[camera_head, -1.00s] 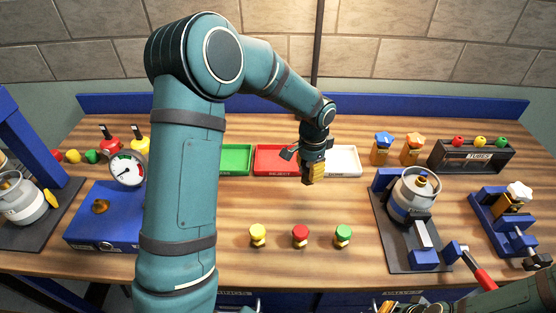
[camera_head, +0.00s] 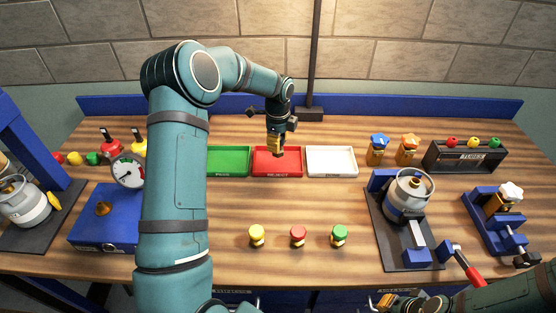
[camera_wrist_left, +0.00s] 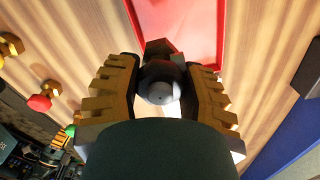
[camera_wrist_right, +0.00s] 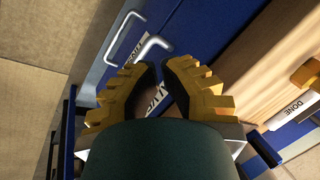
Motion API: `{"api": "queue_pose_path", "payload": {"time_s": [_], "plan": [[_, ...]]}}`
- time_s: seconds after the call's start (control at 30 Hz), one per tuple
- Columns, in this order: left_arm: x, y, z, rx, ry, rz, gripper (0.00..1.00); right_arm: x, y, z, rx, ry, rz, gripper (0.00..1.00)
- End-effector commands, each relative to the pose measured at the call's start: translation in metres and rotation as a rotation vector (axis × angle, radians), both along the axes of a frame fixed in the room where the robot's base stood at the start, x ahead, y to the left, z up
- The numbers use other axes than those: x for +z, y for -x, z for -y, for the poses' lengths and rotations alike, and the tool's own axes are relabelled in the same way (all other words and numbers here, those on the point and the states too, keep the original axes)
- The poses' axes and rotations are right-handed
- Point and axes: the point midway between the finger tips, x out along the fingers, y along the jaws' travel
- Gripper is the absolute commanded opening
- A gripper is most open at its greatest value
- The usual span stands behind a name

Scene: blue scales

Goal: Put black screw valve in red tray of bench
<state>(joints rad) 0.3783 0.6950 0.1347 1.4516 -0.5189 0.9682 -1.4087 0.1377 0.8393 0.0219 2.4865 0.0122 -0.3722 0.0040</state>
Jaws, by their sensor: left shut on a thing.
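My left gripper (camera_head: 276,145) is shut on the black screw valve (camera_wrist_left: 160,82), which shows dark with a grey round end in the left wrist view. In the head view the valve is mostly hidden by the gripper. The gripper hangs over the back part of the red tray (camera_head: 277,173), labelled REJECT, which stands between the green and white trays. The red tray also shows ahead of the fingers in the left wrist view (camera_wrist_left: 185,20). My right gripper (camera_wrist_right: 158,72) is empty, its fingers a little apart, low at the bench's front edge.
The green tray (camera_head: 229,174) and white tray (camera_head: 331,174) flank the red one. Yellow, red and green knobbed valves (camera_head: 298,236) stand in front. A gas-canister fixture (camera_head: 409,195) is at right; a gauge (camera_head: 128,172) is at left, beside my arm.

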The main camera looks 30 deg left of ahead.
Motion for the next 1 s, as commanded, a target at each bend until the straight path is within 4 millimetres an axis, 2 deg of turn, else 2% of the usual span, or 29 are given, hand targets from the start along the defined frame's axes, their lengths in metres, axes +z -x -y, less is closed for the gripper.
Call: {"api": "queue_pose_path", "payload": {"time_s": [0.1, 0.37, 0.57, 1.0], "plan": [[-0.022, 0.0, 0.0, 0.0, 0.0, -0.002, 0.0, -0.001, 0.0, 0.0, 0.0, 0.0, 0.0, 0.0], [-0.042, 0.0, 0.0, 0.001, 0.0, -0.002, 0.0, -0.002, 0.0, 0.0, 0.0, 0.001, 0.0, 0.0], [-0.068, 0.0, 0.0, 0.001, -0.001, -0.002, 0.0, -0.003, 0.0, 0.0, 0.0, 0.001, -0.001, 0.0], [-0.076, 0.0, 0.0, 0.002, -0.001, 0.001, 0.0, -0.007, 0.0, 0.0, 0.0, 0.001, -0.001, 0.0]]}}
